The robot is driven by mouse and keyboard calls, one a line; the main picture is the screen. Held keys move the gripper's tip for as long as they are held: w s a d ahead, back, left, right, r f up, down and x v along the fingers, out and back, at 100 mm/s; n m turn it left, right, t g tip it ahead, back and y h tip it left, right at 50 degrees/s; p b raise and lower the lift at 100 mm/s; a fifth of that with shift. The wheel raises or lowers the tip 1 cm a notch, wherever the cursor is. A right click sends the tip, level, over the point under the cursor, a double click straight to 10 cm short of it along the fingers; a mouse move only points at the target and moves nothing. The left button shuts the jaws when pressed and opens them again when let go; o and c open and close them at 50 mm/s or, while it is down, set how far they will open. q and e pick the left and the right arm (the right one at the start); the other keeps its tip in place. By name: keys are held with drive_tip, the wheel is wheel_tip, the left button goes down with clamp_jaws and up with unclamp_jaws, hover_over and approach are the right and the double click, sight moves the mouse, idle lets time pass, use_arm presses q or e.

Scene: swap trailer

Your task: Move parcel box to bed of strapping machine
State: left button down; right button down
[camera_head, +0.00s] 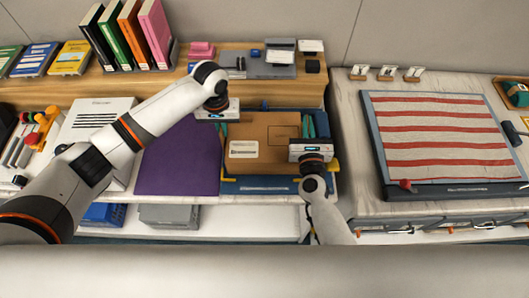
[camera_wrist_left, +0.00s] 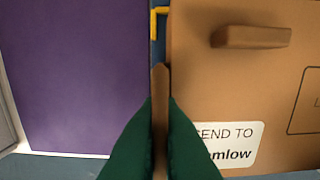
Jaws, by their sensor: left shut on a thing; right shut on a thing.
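The brown parcel box (camera_head: 262,132) has a white address label on top and sits over a blue bed with yellow corner brackets (camera_head: 270,186). I cannot tell whether the box rests on that bed or is held just above it. My left gripper (camera_head: 222,130) is shut on a thin brown piece at the box's left side. In the left wrist view, its green fingers (camera_wrist_left: 160,125) pinch that piece beside the box (camera_wrist_left: 290,90). My right gripper (camera_head: 309,127) is shut on the box's right side; its grip is partly hidden by the wrist.
A purple mat (camera_head: 180,160) lies left of the box. A striped red and white cloth (camera_head: 440,135) lies on a board on the right counter. Grey and blue bins are below.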

use_arm(q)
drive_tip(key=shift+f+b, duration=0.3)
drive_tip(key=shift+f, duration=0.2)
use_arm(e)
drive_tip(key=shift+f, duration=0.55)
use_arm(q)
drive_tip(key=c, duration=1.6)
unclamp_jaws()
drive_tip(key=shift+r, duration=0.15)
use_arm(e)
drive_tip(key=c, duration=1.6)
unclamp_jaws()
drive_tip(key=shift+r, duration=0.15)
use_arm(q)
wheel_tip(320, 180, up, 12)
drive_tip(key=shift+f, duration=0.1)
use_arm(e)
drive_tip(key=shift+s, duration=0.1)
drive_tip(key=s, duration=1.2)
